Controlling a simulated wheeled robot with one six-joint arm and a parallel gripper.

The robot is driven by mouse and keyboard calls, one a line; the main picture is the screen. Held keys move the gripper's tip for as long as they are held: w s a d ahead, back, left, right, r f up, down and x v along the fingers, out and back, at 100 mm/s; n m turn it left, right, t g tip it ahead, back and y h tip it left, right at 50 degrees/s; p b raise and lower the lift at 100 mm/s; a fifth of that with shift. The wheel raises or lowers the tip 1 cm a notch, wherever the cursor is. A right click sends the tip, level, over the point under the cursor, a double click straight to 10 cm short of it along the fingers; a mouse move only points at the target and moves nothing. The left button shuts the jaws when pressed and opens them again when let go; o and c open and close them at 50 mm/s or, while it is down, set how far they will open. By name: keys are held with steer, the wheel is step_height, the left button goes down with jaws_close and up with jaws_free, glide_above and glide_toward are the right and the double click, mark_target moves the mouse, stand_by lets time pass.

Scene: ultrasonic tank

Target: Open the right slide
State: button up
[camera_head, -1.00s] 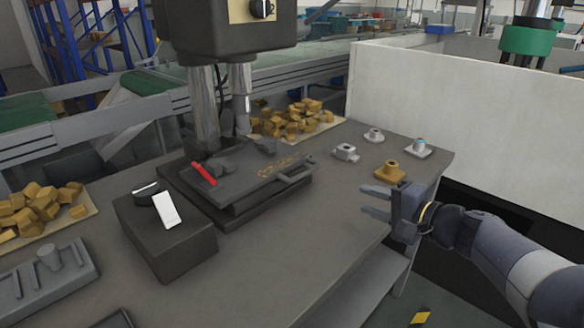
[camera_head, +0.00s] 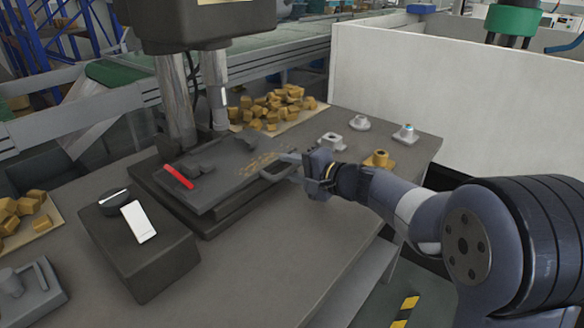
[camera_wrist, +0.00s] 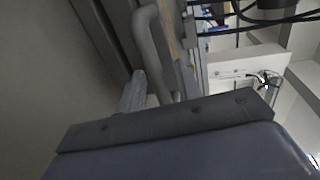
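The right slide (camera_head: 225,180) is a flat dark grey plate on a black base under the press head. A red bar lies on its left part, and orange markings are near its right end. A grey loop handle (camera_head: 272,170) sticks out at its right end. It also shows in the wrist view (camera_wrist: 152,45). My gripper (camera_head: 289,167) is at the handle, coming from the right, with its fingers apart. In the wrist view one light finger (camera_wrist: 131,92) is left of the handle's near end. Contact with the handle cannot be told.
A black box with a knob and white panel (camera_head: 140,245) stands front left of the slide. Small metal and brass parts (camera_head: 378,160) stand behind my arm. Brass blocks (camera_head: 272,108) lie on a tray at the back. The table in front of the slide is clear.

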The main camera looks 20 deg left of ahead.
jaws_close()
steer(key=shift+d, duration=0.1)
stand_by(0.3)
steer(key=f+b+v, duration=0.1)
steer(key=b+v, duration=0.1)
steer(key=v, duration=0.4)
steer(key=f+b+v, duration=0.1)
steer(key=b+v, duration=0.1)
steer(key=v, duration=0.4)
steer(key=f+b+v, duration=0.2)
steer(key=v, duration=0.4)
steer(key=shift+s+d, duration=0.2)
steer(key=shift+d, duration=0.3)
steer(key=shift+s+d+r, duration=0.1)
steer(key=shift+s+d, duration=0.1)
steer(key=shift+d, duration=0.1)
jaws_free()
steer(key=p+v, duration=0.1)
steer(key=v, duration=0.9)
steer(key=shift+d, duration=0.35)
